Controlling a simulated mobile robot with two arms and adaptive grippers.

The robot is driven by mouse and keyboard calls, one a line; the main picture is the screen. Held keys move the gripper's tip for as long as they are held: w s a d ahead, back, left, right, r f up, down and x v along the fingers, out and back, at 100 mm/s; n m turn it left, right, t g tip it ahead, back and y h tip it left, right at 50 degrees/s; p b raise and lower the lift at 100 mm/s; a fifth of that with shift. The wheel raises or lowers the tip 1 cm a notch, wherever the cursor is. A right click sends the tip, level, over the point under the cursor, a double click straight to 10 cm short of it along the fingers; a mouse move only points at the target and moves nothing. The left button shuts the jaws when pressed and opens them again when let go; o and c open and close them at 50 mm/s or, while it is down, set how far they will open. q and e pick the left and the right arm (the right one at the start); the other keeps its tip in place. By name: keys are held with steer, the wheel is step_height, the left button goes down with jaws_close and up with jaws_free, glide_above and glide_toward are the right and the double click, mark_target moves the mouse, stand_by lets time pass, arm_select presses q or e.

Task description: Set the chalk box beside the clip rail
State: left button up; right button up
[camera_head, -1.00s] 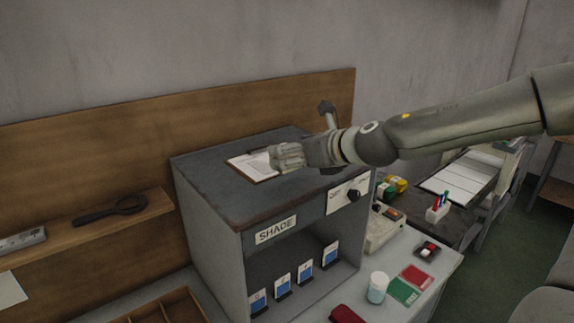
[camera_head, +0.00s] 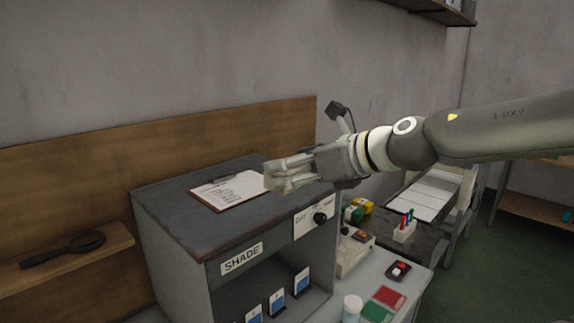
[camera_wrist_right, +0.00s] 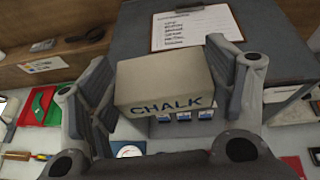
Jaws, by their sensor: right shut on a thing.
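The chalk box (camera_wrist_right: 163,82) is a pale beige carton with CHALK in dark blue letters. In the right wrist view it sits between the two fingers of my right gripper (camera_wrist_right: 165,88), which is shut on it. In the head view my right gripper (camera_head: 282,176) is above the front right part of the dark cabinet top, beside the clipboard; the box is hard to make out there. I cannot pick out a clip rail in either view. My left gripper is not in view.
The cabinet labelled SHADE (camera_head: 175,231) has a clipboard (camera_head: 232,190) on top and blue-and-white cards inside. A magnifier (camera_head: 85,242) lies on the left wooden shelf (camera_head: 110,245). A cup (camera_head: 352,308), coloured cards (camera_head: 390,298) and a pen holder (camera_head: 404,232) stand at right.

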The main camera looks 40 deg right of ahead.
steer(key=s+a+f+n+g+y, duration=0.2)
steer(key=a+f+n+y, duration=0.1)
steer(key=a, duration=0.4)
steer(key=s+a+f+n+g+y+b, duration=0.1)
steer(key=a+f+n+g+y, duration=0.2)
steer(key=a+f, duration=0.3)
steer(key=s+a+f+n+g+y, duration=0.2)
steer(key=a+f+n+g+y, duration=0.1)
steer(key=a+f, duration=0.4)
steer(key=shift+s+a+f+n+y+b, duration=0.4)
steer(key=shift+n+y, duration=0.3)
steer(key=shift+n, duration=0.6)
steer(key=shift+f, duration=0.25)
